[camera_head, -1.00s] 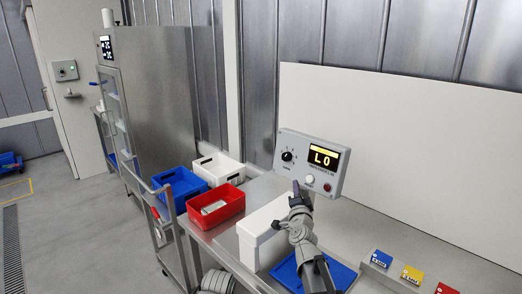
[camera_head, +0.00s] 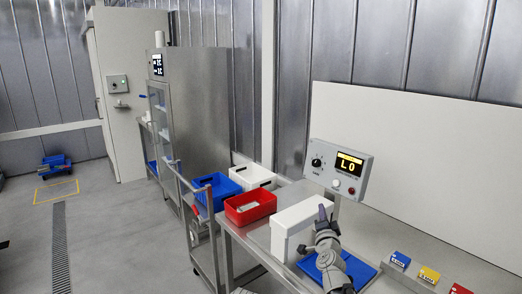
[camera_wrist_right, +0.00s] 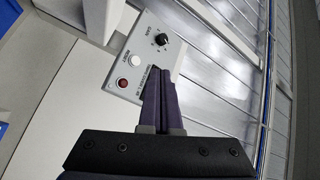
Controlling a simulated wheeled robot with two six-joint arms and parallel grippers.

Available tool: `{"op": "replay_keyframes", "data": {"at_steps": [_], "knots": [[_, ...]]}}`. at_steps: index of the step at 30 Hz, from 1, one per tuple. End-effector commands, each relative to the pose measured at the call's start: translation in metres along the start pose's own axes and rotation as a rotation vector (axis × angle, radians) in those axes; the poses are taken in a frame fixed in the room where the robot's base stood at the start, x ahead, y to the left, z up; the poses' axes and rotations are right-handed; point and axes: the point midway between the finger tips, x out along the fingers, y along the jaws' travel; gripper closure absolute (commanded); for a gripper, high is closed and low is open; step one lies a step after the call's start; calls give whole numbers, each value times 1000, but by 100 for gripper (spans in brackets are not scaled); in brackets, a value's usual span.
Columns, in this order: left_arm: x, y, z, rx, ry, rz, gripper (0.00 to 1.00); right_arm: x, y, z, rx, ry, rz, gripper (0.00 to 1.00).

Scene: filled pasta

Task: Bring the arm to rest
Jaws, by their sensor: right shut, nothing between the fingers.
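My right arm comes up from the bottom of the head view, and its gripper (camera_head: 323,213) is raised just in front of the white box on the steel table. In the right wrist view its dark fingers (camera_wrist_right: 159,84) are together, with nothing between them. They point toward the grey control panel (camera_wrist_right: 147,60) with its knob and its white and red buttons. In the head view the panel (camera_head: 341,168) shows "L0" on its display. Whether the fingertips touch the panel cannot be told from the wrist view. My left gripper is not in view.
A white box (camera_head: 290,228) and a blue tray (camera_head: 360,270) are by my arm. Small coloured blocks (camera_head: 428,276) lie at the right. The floor at left is mostly clear.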

Motion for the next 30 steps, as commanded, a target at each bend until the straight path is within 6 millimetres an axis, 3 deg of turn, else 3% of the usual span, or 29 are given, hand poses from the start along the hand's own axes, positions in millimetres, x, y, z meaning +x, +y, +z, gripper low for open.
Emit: {"op": "replay_keyframes", "data": {"at_steps": [8, 17, 20, 24, 27, 30], "knots": [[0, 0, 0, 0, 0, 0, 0, -12, -2, 45, -89, -154, 14, 100], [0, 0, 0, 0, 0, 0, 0, -54, 8, 132, -293, -476, 61, 100], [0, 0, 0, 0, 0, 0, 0, -86, 20, 170, -408, -643, 96, 100], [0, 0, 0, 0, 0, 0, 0, -160, 53, 221, -638, -958, 190, 100], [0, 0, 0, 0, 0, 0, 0, -219, 82, 237, -810, -1177, 284, 100], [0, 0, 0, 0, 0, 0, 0, -272, 106, 234, -961, -1362, 392, 100]]}}
